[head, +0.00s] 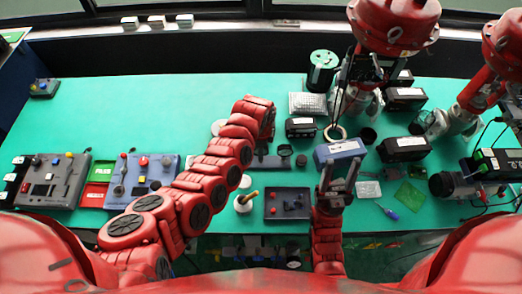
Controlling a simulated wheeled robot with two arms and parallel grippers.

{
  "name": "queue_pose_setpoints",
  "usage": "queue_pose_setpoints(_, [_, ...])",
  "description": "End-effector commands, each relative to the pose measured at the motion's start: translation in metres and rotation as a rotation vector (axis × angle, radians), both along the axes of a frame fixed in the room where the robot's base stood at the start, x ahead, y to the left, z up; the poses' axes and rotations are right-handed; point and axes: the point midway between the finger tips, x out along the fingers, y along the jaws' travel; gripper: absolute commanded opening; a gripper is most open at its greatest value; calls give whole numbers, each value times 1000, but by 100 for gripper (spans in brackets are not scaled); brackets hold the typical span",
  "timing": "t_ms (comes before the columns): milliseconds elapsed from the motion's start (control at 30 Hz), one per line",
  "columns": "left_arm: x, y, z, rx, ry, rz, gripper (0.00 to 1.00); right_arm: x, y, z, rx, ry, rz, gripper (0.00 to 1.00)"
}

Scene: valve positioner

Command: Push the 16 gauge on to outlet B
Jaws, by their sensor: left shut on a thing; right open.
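The blue box-shaped positioner (340,150) with a pale label sits right of centre, below the large red valve actuator. Its outlets and their letters are too small to make out. My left arm reaches up from the left and bends down at its end. My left gripper (268,160) is dark and partly hidden by the arm. It is shut on a small dark round thing, seemingly a gauge (286,150), left of the positioner and apart from it. The number 16 cannot be read. My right gripper (340,180) is open, just in front of the positioner's near side.
A dark control box (287,204) lies in front of the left gripper. A white pot with a brush (244,201) stands beside it. Black boxes (403,149) and pipework (440,122) crowd the right. The green mat (150,110) is clear at back left.

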Motion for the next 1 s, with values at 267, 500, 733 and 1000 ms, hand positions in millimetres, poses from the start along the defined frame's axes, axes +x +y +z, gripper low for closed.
queue_pose_setpoints(267, [0,0,6,0,0,0,0,0,0,6,0,0,0,50])
queue_pose_setpoints(500, [0,0,9,0,0,0,0,0,0,10,0,0,0,50])
queue_pose_setpoints(733, [0,0,13,0,0,0,0,0,0,13,0,0,0,50])
queue_pose_setpoints(1000, [0,0,15,-1,0,0,0,0,0,16,0,0,0,50])
